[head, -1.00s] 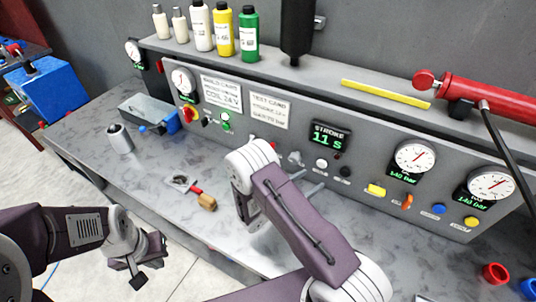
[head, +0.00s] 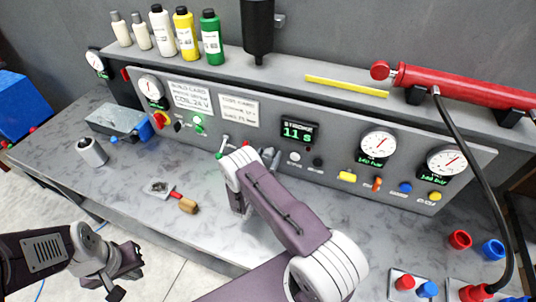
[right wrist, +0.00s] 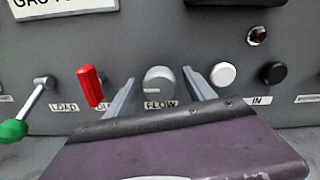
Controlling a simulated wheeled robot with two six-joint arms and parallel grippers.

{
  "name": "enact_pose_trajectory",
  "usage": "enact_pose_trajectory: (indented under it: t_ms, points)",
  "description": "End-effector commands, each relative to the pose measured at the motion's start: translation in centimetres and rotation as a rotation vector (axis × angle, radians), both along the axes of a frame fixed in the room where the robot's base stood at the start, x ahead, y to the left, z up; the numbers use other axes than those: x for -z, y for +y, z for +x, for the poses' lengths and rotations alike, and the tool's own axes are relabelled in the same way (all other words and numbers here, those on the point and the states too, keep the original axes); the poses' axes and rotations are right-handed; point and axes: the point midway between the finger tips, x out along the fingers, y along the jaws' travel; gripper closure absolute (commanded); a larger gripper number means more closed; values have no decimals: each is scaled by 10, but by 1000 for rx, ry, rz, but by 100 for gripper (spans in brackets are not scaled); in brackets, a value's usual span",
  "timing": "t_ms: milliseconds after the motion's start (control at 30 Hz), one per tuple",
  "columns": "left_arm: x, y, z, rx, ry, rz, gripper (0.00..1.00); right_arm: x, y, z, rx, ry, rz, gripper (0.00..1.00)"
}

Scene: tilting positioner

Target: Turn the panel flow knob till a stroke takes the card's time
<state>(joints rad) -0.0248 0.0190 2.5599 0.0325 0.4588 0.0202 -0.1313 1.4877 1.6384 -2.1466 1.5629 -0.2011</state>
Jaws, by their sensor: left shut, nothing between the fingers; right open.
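The flow knob (right wrist: 159,80) is a grey round knob above the FLOW label in the right wrist view. My right gripper (right wrist: 160,92) is open, with one finger on each side of the knob; I cannot tell whether they touch it. In the head view my right arm hides part of this area. The stroke display (head: 297,133) reads 11 s. The white test card (head: 238,110) is on the panel left of the display; its small print is too blurred to read. My left gripper (head: 117,288) is shut and empty, low at the left.
Beside the knob are a red lever (right wrist: 91,86), a green-tipped lever (right wrist: 14,130), a white button (right wrist: 223,75) and a black button (right wrist: 272,73). Gauges (head: 378,145) are further right.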

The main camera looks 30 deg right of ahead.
Motion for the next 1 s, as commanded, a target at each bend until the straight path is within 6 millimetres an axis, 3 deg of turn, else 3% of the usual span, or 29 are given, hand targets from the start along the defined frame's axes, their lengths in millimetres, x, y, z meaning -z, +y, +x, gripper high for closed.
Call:
enact_pose_trajectory:
  t_ms: [167, 267, 400, 533, 733, 1000]
  points:
    - [0, 0, 0, 0, 0, 0, 100, 0, 0, 0, 0, 0, 0, 37]
    - [0, 0, 0, 0, 0, 0, 100, 0, 0, 0, 0, 0, 0, 59]
    - [0, 0, 0, 0, 0, 0, 100, 0, 0, 0, 0, 0, 0, 98]
    - [6, 0, 0, 0, 0, 0, 100, 3, 0, 0, 0, 27, -22, 99]
    - [24, 0, 0, 0, 0, 0, 100, 4, 0, 0, 0, 214, -183, 99]
    - [26, 0, 0, 0, 0, 0, 100, 1, 0, 0, 0, 298, -253, 99]
